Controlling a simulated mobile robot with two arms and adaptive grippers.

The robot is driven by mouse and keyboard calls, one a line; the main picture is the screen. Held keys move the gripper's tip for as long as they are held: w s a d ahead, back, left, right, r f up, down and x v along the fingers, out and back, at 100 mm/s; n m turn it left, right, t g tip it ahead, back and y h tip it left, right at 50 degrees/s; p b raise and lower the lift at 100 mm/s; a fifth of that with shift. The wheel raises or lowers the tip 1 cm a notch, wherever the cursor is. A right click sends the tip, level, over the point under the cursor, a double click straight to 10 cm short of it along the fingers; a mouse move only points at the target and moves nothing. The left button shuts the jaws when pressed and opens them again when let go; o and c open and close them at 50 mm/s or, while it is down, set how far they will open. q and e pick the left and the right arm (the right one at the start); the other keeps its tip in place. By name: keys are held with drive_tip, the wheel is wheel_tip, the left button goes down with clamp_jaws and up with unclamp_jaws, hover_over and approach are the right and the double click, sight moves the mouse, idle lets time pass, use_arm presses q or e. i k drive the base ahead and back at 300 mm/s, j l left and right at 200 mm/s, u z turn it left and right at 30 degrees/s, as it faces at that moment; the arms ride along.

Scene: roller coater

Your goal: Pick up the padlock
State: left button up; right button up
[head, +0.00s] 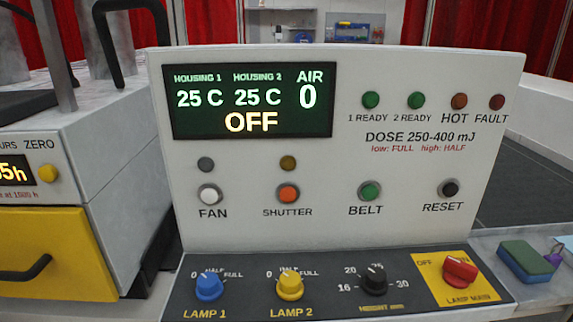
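I cannot make out a padlock for certain. A small purple object (554,259) lies at the right edge, on the light surface beside the control console; it is partly behind a green and blue block (524,261) and too small to identify. Something pale at the frame's edge is cut off beside it. Neither of my grippers is in view.
The control console (350,222) fills the middle, with a display reading OFF, push buttons, lamp knobs and a red switch (460,271). A machine with a yellow drawer (55,245) stands at left. A dark belt (520,185) runs behind at right.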

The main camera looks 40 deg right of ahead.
sight(555, 260)
drive_tip(key=z, duration=2.85)
